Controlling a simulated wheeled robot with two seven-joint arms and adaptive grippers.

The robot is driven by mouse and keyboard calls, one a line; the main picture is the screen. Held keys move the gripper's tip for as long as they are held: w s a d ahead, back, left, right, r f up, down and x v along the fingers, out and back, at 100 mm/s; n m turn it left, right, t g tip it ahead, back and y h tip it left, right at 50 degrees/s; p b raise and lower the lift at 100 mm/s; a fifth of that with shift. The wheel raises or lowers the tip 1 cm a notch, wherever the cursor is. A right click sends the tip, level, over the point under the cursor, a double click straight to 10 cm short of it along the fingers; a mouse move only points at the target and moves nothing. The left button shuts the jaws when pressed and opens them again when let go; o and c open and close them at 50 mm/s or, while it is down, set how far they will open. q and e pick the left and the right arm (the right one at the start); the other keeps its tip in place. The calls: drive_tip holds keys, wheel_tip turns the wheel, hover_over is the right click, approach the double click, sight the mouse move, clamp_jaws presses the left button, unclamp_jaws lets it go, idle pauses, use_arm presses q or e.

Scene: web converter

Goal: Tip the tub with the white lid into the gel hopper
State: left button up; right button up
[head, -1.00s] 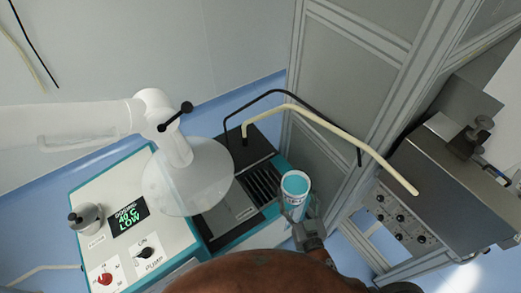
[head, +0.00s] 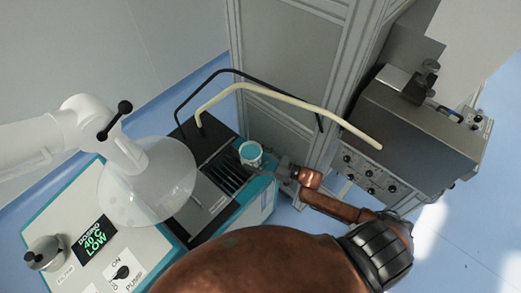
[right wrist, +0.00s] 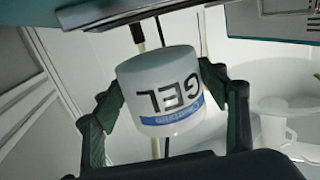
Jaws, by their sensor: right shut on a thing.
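The white tub (head: 251,155) shows in the head view with its round top toward the camera and a pale blue middle inside a white rim. In the right wrist view the tub (right wrist: 160,88) is white with a "GEL" label that reads upside down. My right gripper (head: 272,168) is shut on it, one finger on each side. The tub is at the right end of a black slotted opening (head: 226,174), which looks like the gel hopper, on the white and teal machine. I cannot tell the exact height or tilt. My left gripper is not in view.
A clear lamp dish (head: 150,185) hangs left of the slots. A cream hose (head: 285,102) and a black hose (head: 195,88) arch behind the tub. A grey control box (head: 420,125) stands at the right. A display (head: 95,240) reads "DOSING 40 C LOW".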

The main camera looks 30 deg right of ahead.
sight(251, 155)
drive_tip(key=d, duration=0.1)
drive_tip(key=w+d, duration=0.1)
drive_tip(key=d, duration=0.1)
drive_tip(key=shift+w+d+r, duration=0.15)
drive_tip(key=shift+w+r, duration=0.2)
drive_tip(key=shift+w, duration=0.05)
drive_tip(key=shift+w+d+r, duration=0.1)
drive_tip(key=shift+w+d, duration=0.05)
drive_tip(key=shift+d, duration=0.15)
drive_tip(key=shift+a+h+p, duration=0.2)
drive_tip(key=shift+h+p, duration=0.2)
drive_tip(key=shift+p, duration=0.05)
drive_tip(key=shift+n, duration=0.3)
drive_tip(key=shift+a+f+n+g+p, duration=0.3)
drive_tip(key=shift+n+p, duration=0.1)
drive_tip(key=shift+p, duration=0.3)
drive_tip(key=shift+a+f+n+g+h+p, duration=0.15)
drive_tip(key=shift+a+n+g+h+p, duration=0.15)
drive_tip(key=shift+h+p, duration=0.3)
drive_tip(key=shift+w+a+f+n+g+h+p, duration=0.2)
drive_tip(key=shift+a+f+n+g+h+p, duration=0.45)
drive_tip(key=shift+a+n+h+p, duration=0.55)
drive_tip(key=shift+d+f+n+g+h+p, duration=0.3)
drive_tip(key=shift+n+h+p, duration=0.35)
drive_tip(key=shift+p, duration=0.65)
drive_tip(key=shift+a+f+h, duration=0.1)
drive_tip(key=shift+h, duration=0.35)
